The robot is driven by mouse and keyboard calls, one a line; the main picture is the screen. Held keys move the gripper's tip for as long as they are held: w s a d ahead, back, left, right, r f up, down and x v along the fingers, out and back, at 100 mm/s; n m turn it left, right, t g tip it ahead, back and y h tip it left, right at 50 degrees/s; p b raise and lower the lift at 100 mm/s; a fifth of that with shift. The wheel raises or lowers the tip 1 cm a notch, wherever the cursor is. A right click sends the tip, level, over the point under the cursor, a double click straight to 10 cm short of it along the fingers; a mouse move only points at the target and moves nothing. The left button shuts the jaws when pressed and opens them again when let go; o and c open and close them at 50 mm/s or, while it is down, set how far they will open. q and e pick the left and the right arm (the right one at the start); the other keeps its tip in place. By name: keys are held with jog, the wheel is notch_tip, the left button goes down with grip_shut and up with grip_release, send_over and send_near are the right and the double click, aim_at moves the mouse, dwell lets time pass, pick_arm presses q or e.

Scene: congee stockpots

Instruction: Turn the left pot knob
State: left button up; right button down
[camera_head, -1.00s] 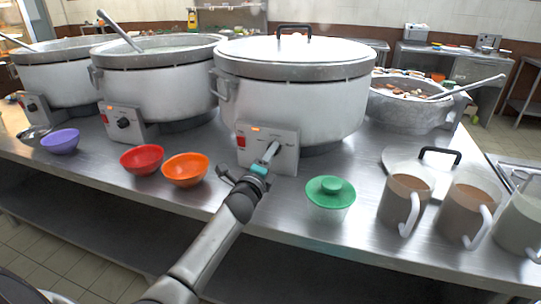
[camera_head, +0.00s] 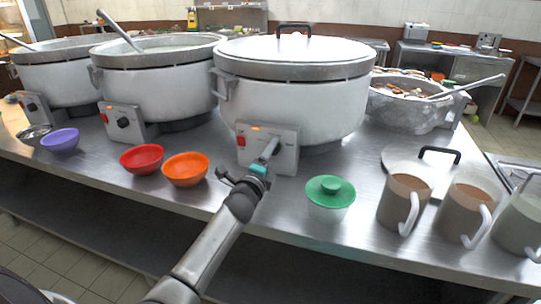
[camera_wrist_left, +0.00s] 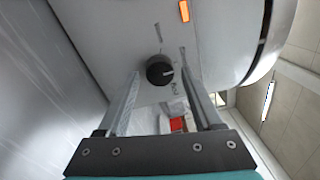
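Three white stockpots with grey rims stand in a row: one at the far left (camera_head: 65,80), one in the middle (camera_head: 165,90), and a lidded one (camera_head: 290,105) nearest me. My left gripper (camera_head: 270,148) is at the control panel (camera_head: 288,150) of the lidded pot and covers its knob in the head view. In the left wrist view, the black knob (camera_wrist_left: 160,70) with a pale mark lies between and just ahead of the fingertips. The fingers (camera_wrist_left: 161,72) are open, with gaps beside the knob. The middle pot's knob (camera_head: 124,123) is uncovered. My right gripper is not in view.
Red (camera_head: 141,158), orange (camera_head: 185,169) and purple (camera_head: 60,141) bowls sit on the steel counter left of my arm. A green-lidded cup (camera_head: 330,198) and brown mugs (camera_head: 403,202) stand to the right. A foil-covered pot (camera_head: 410,108) is behind.

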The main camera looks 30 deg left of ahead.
pick_arm(q)
jog(key=shift+o, duration=0.3)
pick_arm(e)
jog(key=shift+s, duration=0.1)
pick_arm(q)
jog(key=shift+s, duration=0.25)
jog(key=shift+p+v, duration=0.4)
jog(key=shift+v, duration=0.6)
jog(key=p+v, duration=0.2)
jog(key=v, duration=0.9)
jog(key=shift+v, duration=0.8)
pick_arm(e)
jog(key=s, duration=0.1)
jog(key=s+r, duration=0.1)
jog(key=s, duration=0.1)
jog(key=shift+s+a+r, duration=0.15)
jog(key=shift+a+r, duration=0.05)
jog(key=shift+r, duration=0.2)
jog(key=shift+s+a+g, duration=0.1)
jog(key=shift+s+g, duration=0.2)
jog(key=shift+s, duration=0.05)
